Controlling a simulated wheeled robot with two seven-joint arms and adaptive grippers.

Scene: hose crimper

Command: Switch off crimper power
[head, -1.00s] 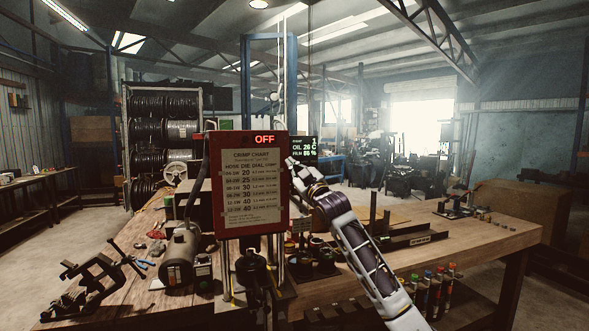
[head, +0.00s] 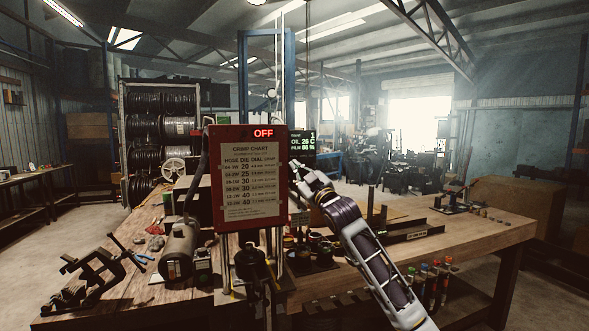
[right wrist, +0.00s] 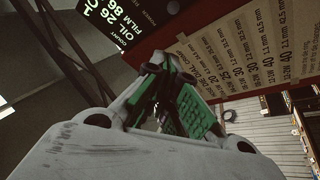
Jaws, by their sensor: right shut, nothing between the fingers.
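The crimper (head: 222,227) is a red-framed unit on the bench with a crimp chart (head: 250,185) on its front. A red display at its top reads OFF (head: 263,133). My right gripper (head: 294,167) is at the right edge of the red panel in the head view. In the right wrist view its green-padded fingers (right wrist: 172,85) are shut and empty, close to the crimper's red edge and chart (right wrist: 240,50). The power switch itself cannot be made out. My left gripper is not in view.
A small screen (head: 303,142) with green and white readings stands just behind my right gripper. A grey motor (head: 178,250) and a black clamp tool (head: 92,280) are on the left of the bench. The bench's right side (head: 480,232) has free room.

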